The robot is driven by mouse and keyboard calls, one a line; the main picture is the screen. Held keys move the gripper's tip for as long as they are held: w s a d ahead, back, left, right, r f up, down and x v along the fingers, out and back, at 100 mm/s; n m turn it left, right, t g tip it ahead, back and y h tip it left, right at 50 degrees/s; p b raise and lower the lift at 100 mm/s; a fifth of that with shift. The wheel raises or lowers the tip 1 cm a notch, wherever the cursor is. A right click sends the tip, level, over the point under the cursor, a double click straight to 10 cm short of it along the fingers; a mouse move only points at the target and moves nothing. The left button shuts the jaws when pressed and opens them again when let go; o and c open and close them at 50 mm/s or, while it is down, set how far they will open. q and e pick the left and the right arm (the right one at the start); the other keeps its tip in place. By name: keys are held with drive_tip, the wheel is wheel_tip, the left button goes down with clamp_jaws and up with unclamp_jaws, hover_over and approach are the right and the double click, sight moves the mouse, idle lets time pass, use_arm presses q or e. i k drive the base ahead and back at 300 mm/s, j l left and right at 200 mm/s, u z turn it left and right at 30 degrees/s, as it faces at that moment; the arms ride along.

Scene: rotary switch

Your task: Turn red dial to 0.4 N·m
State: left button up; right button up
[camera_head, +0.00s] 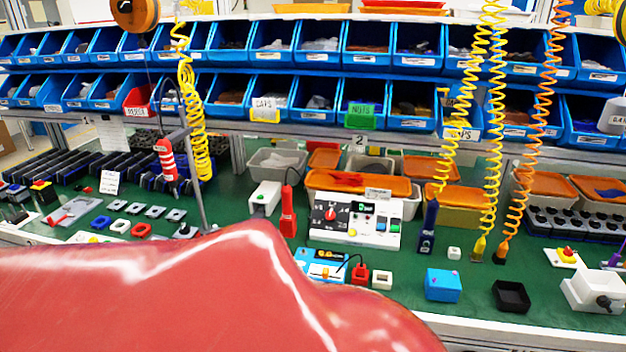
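A small red dial (330,214) sits on the left part of a white control panel (352,239) on the green bench, near the middle of the view. A dark marked area surrounds the dial. Its pointer and scale are too small to read, so I cannot tell its setting. The panel also carries several small coloured buttons to the right of the dial. Neither my left nor my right gripper shows. A glossy red surface very close to the camera covers the lower left and lower middle of the view and hides the front of the bench there.
A red handheld tool (288,212) stands just left of the panel. A blue device (320,262) is in front of it. Right of it are a dark blue tool (428,228), a blue box (443,285) and a black tray (510,296). Coiled hoses hang above; blue bins (376,42) line the back.

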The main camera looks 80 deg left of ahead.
sight(330, 215)
drive_tip(key=u, duration=2.35)
drive_tip(key=i+j, duration=0.2)
drive_tip(key=i, duration=0.25)
drive_tip(key=i+j, duration=0.15)
drive_tip(key=i, duration=0.3)
